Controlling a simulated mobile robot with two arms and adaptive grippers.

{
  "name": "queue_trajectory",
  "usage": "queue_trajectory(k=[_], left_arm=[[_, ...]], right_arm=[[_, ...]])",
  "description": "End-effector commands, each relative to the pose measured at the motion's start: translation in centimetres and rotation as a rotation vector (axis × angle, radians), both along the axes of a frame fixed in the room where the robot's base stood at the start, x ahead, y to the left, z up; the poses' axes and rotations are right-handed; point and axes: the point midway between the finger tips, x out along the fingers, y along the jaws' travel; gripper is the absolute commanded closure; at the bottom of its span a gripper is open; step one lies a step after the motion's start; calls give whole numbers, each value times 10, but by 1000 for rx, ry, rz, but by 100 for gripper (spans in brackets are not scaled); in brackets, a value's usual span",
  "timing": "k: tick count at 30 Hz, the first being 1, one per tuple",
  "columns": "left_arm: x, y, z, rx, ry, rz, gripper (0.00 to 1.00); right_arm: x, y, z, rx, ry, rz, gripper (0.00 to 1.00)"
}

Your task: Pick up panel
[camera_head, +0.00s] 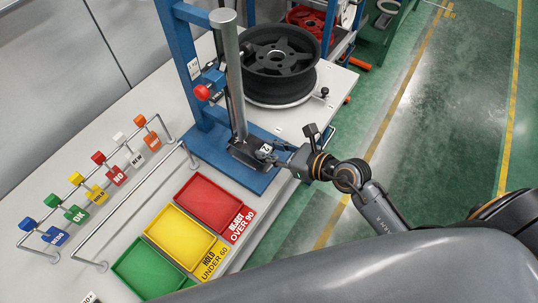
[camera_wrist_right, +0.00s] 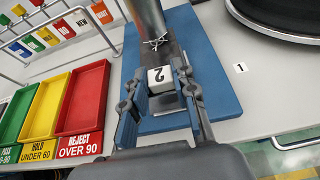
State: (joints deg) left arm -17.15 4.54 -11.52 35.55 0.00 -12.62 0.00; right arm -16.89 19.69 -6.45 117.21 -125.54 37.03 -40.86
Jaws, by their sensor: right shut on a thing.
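A small white block marked 2 (camera_wrist_right: 160,75) sits between the fingers of my right gripper (camera_wrist_right: 166,92) in the right wrist view. It also shows in the head view (camera_head: 264,151), at the foot of the grey upright post (camera_head: 228,75). My right gripper (camera_head: 277,154) is shut on this block, just above the dark foot on the blue base plate (camera_wrist_right: 215,75). I cannot tell whether the block rests on the foot. No thing is clearly marked as a panel. My left gripper is not in view.
Red (camera_head: 205,200), yellow (camera_head: 180,232) and green (camera_head: 142,268) trays lie on the white table left of the gripper. A rail with several coloured tags (camera_head: 97,180) stands farther left.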

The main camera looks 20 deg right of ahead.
Motion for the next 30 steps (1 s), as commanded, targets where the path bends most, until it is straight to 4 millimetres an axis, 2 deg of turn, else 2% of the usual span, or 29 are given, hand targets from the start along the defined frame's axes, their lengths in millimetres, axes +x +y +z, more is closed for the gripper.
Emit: queue_trajectory(k=[1,15,22,30], left_arm=[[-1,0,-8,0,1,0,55],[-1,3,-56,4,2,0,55],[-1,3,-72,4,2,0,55],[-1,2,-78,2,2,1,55]], right_arm=[[-11,-9,-10,-8,10,0,100],[-100,-76,-12,-8,12,3,100],[-126,-97,-9,-3,12,-1,100],[-139,-108,-6,-3,8,0,100]])
